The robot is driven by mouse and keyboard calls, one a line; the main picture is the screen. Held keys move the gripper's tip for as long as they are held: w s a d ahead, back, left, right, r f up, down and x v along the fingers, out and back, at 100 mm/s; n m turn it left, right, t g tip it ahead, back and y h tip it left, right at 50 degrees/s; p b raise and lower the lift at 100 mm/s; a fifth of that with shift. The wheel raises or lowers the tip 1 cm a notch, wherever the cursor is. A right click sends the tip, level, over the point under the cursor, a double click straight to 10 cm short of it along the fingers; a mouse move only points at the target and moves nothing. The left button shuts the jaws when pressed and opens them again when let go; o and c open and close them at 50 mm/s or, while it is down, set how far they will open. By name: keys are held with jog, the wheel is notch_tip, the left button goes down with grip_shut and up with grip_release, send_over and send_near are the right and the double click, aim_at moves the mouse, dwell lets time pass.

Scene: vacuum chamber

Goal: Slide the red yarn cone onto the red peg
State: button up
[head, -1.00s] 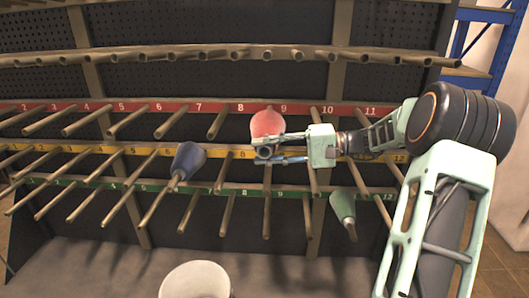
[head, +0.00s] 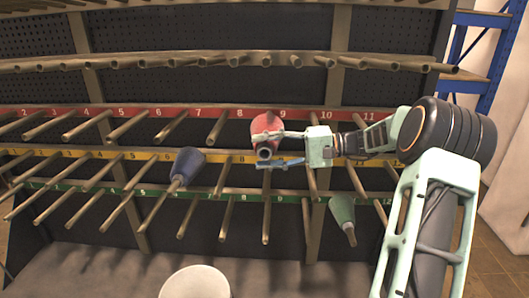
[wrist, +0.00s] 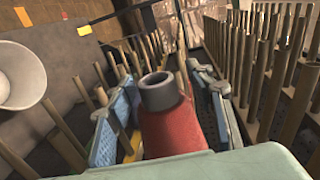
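The red yarn cone (head: 266,125) is at the red-labelled row, just below and left of label 9, with its narrow grey tip pointing outward toward me. In the wrist view the cone (wrist: 170,130) stands between my fingers, its hollow grey tip up. My gripper (head: 280,149) reaches in from the right. Its fingers are parted around the cone, with a gap visible beside the blue pad in the wrist view. The red peg behind the cone is hidden, so I cannot tell how far the cone is on it.
A blue cone (head: 187,165) sits on a peg to the left, and a green cone (head: 342,212) sits lower right. Bare pegs crowd the rack around my gripper. A white round container (head: 195,283) stands in front below.

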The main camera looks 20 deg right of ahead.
jog(key=shift+f, duration=0.1)
jog(key=v, duration=1.2)
